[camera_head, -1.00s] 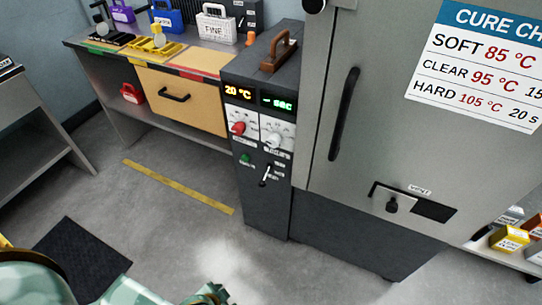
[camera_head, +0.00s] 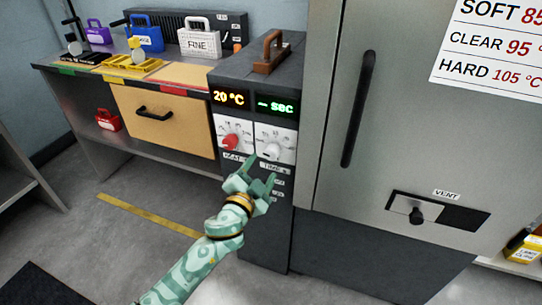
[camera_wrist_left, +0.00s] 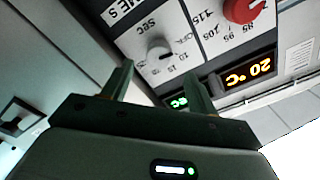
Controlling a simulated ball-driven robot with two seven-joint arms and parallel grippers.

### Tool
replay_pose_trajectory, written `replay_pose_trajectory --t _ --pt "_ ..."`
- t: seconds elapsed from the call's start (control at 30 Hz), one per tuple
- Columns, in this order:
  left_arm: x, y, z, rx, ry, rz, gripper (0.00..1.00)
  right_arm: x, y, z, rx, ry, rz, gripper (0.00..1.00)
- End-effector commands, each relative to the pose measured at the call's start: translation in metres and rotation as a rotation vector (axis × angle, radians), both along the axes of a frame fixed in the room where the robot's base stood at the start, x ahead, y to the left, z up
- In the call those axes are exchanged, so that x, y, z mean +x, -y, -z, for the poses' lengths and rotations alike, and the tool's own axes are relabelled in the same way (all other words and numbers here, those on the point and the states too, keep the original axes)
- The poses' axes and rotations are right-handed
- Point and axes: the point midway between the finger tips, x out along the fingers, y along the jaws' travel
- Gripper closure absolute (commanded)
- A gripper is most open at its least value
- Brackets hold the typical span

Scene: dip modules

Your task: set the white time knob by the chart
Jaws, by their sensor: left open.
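The white time knob (camera_head: 270,151) sits on a white dial plate under the green display (camera_head: 275,106), which reads "-- sec". In the left wrist view the knob (camera_wrist_left: 159,49) stands just beyond my fingertips. My left gripper (camera_head: 262,169) is open and empty, just below and in front of the knob; contact cannot be told. The cure chart (camera_head: 492,45) is cut off at the top and right; it shows SOFT 85, CLEAR 95 and HARD 105 °C, with the times out of frame. My right gripper is not in view.
The red heat knob (camera_head: 231,142) is left of the time knob, under a display (camera_head: 231,98) reading 20 °C. A brown handle (camera_head: 269,54) stands on the control box. The oven door handle (camera_head: 358,108) and vent slider (camera_head: 416,215) are to the right. A workbench is at left.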

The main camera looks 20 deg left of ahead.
Motion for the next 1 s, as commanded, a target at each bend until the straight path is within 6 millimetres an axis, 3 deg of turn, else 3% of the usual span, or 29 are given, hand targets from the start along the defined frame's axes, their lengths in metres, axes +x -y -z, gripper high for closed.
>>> replay_pose_trajectory --t 0.1,0.3,0.47,0.73,0.77,0.9,1.0 --pt "0.030 0.001 0.004 0.003 -0.002 -0.001 0.41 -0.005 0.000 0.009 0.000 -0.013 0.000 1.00" --pt "0.063 0.002 0.004 0.000 -0.003 0.000 0.41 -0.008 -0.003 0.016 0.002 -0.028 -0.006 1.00" --pt "0.074 0.003 0.002 -0.001 -0.002 0.001 0.41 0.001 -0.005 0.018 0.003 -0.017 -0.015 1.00" --pt "0.076 0.003 0.001 -0.001 -0.001 0.000 0.41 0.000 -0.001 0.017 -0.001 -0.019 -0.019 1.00" --pt "0.076 0.003 0.001 -0.001 -0.001 0.000 0.47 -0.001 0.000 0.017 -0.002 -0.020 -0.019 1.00" --pt "0.076 0.003 0.001 -0.001 -0.001 0.000 0.86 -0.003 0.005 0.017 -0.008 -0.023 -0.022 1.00" --pt "0.075 0.003 0.001 0.000 -0.002 0.001 0.86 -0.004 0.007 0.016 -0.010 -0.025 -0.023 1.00"
